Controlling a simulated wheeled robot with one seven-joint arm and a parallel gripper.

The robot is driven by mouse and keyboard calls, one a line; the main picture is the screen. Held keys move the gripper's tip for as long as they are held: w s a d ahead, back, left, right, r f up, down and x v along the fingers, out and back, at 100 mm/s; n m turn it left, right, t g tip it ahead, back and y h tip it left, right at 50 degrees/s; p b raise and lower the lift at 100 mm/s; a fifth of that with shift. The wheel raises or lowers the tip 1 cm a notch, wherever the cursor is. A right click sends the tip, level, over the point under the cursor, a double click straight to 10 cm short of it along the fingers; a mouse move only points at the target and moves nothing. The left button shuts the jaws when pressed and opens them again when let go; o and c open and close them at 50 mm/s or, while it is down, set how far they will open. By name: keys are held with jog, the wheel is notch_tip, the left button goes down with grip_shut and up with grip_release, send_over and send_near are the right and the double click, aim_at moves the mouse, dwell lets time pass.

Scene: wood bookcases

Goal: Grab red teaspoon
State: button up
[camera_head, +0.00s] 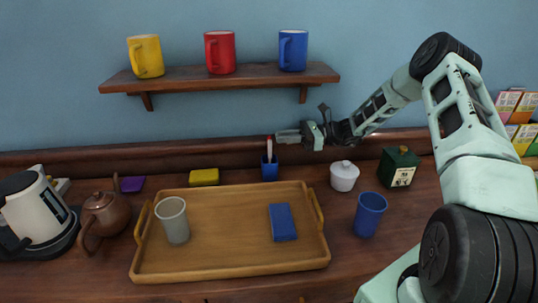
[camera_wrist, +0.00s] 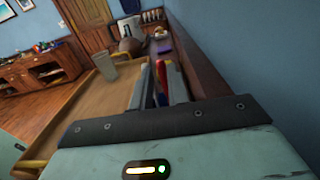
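A small blue cup (camera_head: 269,170) stands at the back of the counter, behind the tray. Thin handles stick up from it; one is pale (camera_head: 269,150), with a bit of red (camera_head: 270,138) near the top by my fingertips. My gripper (camera_head: 279,137) reaches in from the right, level with the handle tops. In the wrist view my gripper (camera_wrist: 158,68) has its two fingers apart. A red handle, likely the red teaspoon (camera_wrist: 169,78), shows between them, close to the right finger, with blue beside it. I cannot tell whether the fingers touch it.
A wooden tray (camera_head: 190,273) holds a grey cup (camera_head: 173,220) and a blue block (camera_head: 283,222). A white lidded pot (camera_head: 344,176), blue tumbler (camera_head: 369,214) and green box (camera_head: 399,167) stand right. A shelf (camera_head: 187,80) with mugs hangs above; a wall ledge runs behind.

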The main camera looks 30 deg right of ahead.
jog(key=x, duration=0.3)
jog(key=shift+w+a+f+p, duration=0.1)
jog(key=shift+a+p, duration=0.1)
jog(key=shift+p, duration=0.15)
grip_shut()
